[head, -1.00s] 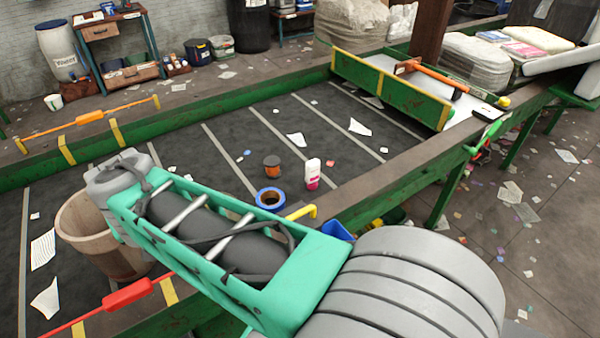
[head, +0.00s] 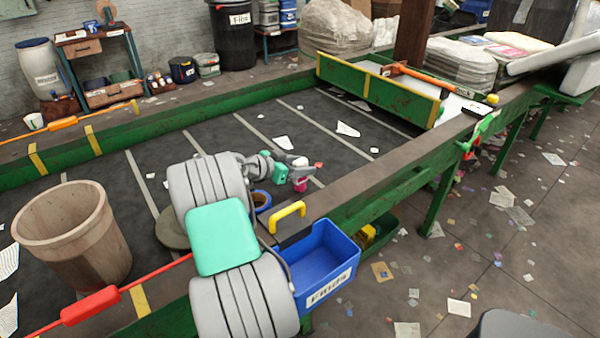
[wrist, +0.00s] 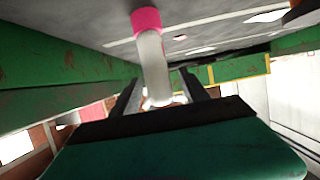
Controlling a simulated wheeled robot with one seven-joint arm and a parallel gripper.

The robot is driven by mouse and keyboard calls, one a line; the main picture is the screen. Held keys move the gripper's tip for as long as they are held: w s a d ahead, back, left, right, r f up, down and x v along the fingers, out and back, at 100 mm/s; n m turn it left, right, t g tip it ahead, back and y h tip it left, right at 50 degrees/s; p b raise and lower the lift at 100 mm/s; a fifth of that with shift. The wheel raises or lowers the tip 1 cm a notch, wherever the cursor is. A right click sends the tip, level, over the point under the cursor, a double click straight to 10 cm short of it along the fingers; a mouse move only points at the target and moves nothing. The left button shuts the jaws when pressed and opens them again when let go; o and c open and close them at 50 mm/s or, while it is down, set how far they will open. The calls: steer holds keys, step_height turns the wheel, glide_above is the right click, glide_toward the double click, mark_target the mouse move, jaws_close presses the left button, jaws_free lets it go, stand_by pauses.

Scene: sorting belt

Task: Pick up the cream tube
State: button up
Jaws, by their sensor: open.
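The cream tube (head: 300,184) is white with a pink cap and stands cap-down on the dark belt (head: 345,110). My arm reaches over the belt, and my gripper (head: 293,174) is low beside the tube, partly covering it in the head view. In the wrist view the tube (wrist: 152,55) appears upside down, its pink end at the top. There my open gripper (wrist: 159,80) has one dark finger on each side of the tube's white end. Whether either finger touches it I cannot tell.
A blue tape roll (head: 262,200) is partly hidden beside my arm. A large brown bucket (head: 75,240) stands on the belt at left. A blue bin (head: 325,262) hangs by the near rail, next to a yellow handle (head: 288,213). Paper scraps lie around.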

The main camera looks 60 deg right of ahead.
steer(key=x, duration=0.2)
steer(key=shift+s+d+f, duration=0.1)
steer(key=shift+d, duration=0.15)
steer(key=shift+c, duration=0.4)
jaws_close()
